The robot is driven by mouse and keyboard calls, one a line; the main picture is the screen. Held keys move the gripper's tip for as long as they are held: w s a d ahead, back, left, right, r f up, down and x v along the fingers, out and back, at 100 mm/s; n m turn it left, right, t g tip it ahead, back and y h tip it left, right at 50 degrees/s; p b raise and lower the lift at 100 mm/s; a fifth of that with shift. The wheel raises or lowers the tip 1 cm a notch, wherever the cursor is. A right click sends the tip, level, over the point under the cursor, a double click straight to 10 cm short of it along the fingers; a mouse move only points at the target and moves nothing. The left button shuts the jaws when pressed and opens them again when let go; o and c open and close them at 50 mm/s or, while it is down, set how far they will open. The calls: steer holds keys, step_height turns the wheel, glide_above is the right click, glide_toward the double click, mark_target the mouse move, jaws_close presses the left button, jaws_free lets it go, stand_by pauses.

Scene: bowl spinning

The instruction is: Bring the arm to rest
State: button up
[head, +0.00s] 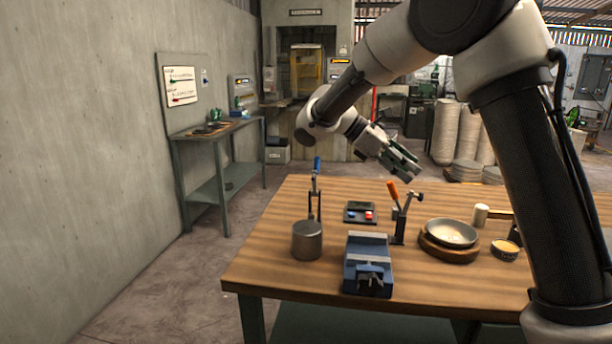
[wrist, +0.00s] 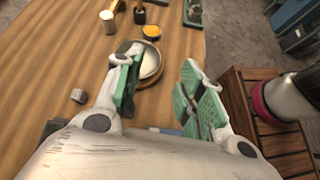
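My arm reaches over the wooden table (head: 290,210) from the right in the head view. My gripper (head: 410,165) hangs in the air above the far part of the table, tilted down to the right. In the wrist view my gripper (wrist: 160,95) has its two green-padded fingers spread wide apart, with nothing held between them. A shallow metal bowl (head: 450,233) sits on a round wooden base (head: 436,251) on the table; the bowl also shows in the wrist view (wrist: 150,62), partly hidden behind the left finger.
A blue vise (head: 367,262), a grey cylinder with a blue-handled lever (head: 307,240), a button box (head: 360,213) and an orange-handled clamp (head: 400,220) stand on the table. A mallet (head: 480,214) and a yellow tin (head: 504,250) lie right. The table's left front is clear.

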steer(key=s+d+r+m+t+y, duration=0.1)
steer(key=s+d+m+y, duration=0.3)
steer(key=s, duration=0.4)
steer(key=s+d+r+m+y, duration=0.1)
steer(key=s+d+m+y, duration=0.15)
steer(key=s+d, duration=0.4)
steer(key=s+f+m+t+y, duration=0.1)
steer(key=s+m+t+y, duration=0.1)
steer(key=s+m, duration=0.2)
steer(key=s+f+m+t+y, duration=0.2)
steer(key=s+m+t, duration=0.1)
steer(key=s, duration=0.6)
steer(key=shift+s+f+m, duration=0.25)
steer(key=shift+s+m, duration=0.05)
steer(key=shift+m, duration=0.35)
